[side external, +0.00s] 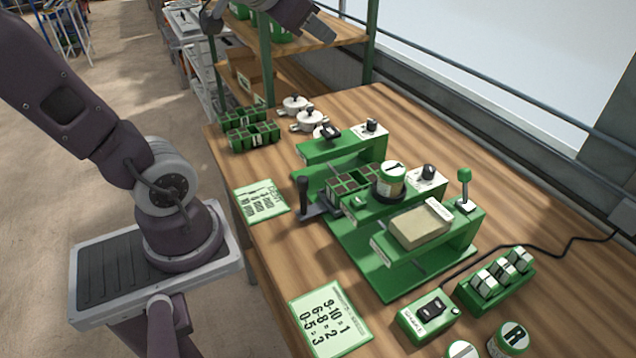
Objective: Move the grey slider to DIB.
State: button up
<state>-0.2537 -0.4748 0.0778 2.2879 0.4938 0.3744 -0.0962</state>
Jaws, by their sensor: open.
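A green tray seeder (385,282) stands on the wooden table. A dark grey sliding piece (316,211) with an upright black handle sticks out of its left side, beside the celled tray (340,190); it looks like the grey slider. I cannot read a DIB mark anywhere. Black knobs on white plates sit on the back beam (372,126) and the middle beam (428,174). My gripper (320,27) is at the top of the view, high above and behind the seeder. It is open, apart from the slider, with nothing visible in it; its far side is cut off.
A jar (391,179) stands on the seeder, and a beige block (419,228) lies on the front beam. A green-knobbed lever (464,180), switch box (430,313) and green rack (497,282) are at right. A shelf (345,75) rises behind.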

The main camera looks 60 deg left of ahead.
jog(key=w+a+f+m+t+h, duration=0.3)
jog(key=w+a+m+t+h, duration=0.2)
jog(key=w+a+m, duration=0.15)
jog(key=s+d+f+m+g+h, duration=0.1)
jog(key=s+d+m+h, duration=0.1)
jog(key=s+d+h, duration=0.35)
jog(key=s+d+m+g+h, duration=0.1)
jog(key=s+d+h, duration=0.2)
jog(key=s+h, duration=0.55)
notch_tip(320, 180, down, 24)
jog(key=x, duration=0.7)
jog(key=shift+s+y, duration=0.2)
jog(key=shift+y, duration=0.1)
jog(key=shift+f, duration=0.1)
grip_shut()
